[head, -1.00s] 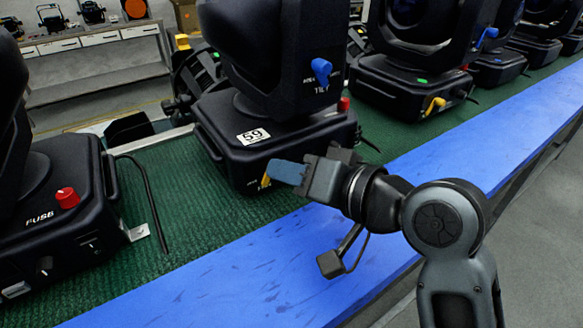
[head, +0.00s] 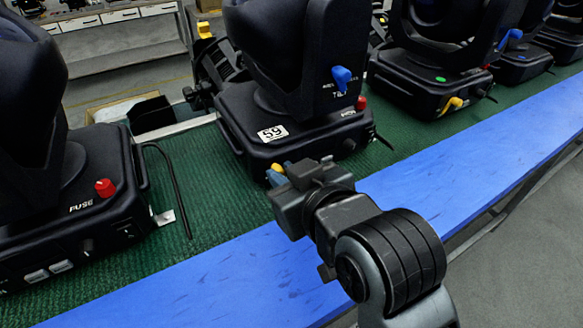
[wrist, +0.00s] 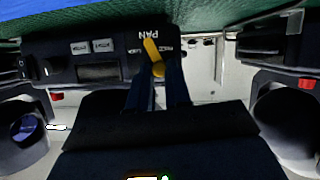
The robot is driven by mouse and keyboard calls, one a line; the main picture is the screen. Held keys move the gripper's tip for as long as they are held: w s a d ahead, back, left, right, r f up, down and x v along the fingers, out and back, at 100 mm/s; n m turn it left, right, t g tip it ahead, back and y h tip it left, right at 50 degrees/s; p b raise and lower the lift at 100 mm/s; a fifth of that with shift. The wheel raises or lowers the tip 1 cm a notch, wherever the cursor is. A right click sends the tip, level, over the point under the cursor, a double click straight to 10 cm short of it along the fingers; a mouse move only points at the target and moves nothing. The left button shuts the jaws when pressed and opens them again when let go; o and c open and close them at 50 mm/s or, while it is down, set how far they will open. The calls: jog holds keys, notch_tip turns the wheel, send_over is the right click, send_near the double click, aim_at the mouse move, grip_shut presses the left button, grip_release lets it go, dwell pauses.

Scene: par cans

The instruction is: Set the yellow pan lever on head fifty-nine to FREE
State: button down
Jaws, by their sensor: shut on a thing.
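Head fifty-nine (head: 240,125) is a black moving head with a white 59 label (head: 272,133) on its base. Its yellow pan lever (head: 277,168) sits low on the near face, mostly hidden behind my gripper (head: 274,180). In the wrist view, which shows the head upside down, the lever (wrist: 152,50) slants beside the PAN lettering. My gripper (wrist: 157,90) is shut on the lever's near, rounded end, one blue-tipped finger on each side. A blue tilt lever (head: 341,77) is on the yoke above.
A red fuse knob (head: 361,103) is on the same head. Another head with a red fuse knob (head: 105,187) stands at left, and more heads stand at right. The blue bench edge (head: 215,285) runs in front of the green mat (head: 190,190).

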jog(key=shift+s+a+f+n+h, duration=0.2)
jog(key=shift+n+h, duration=0.1)
jog(key=shift+n, duration=0.1)
dwell(0.3)
jog(key=c, duration=1.1)
grip_release()
jog(key=shift+o, duration=0.2)
jog(key=v, duration=0.7)
jog(key=shift+s, duration=0.35)
jog(key=shift+d, duration=0.15)
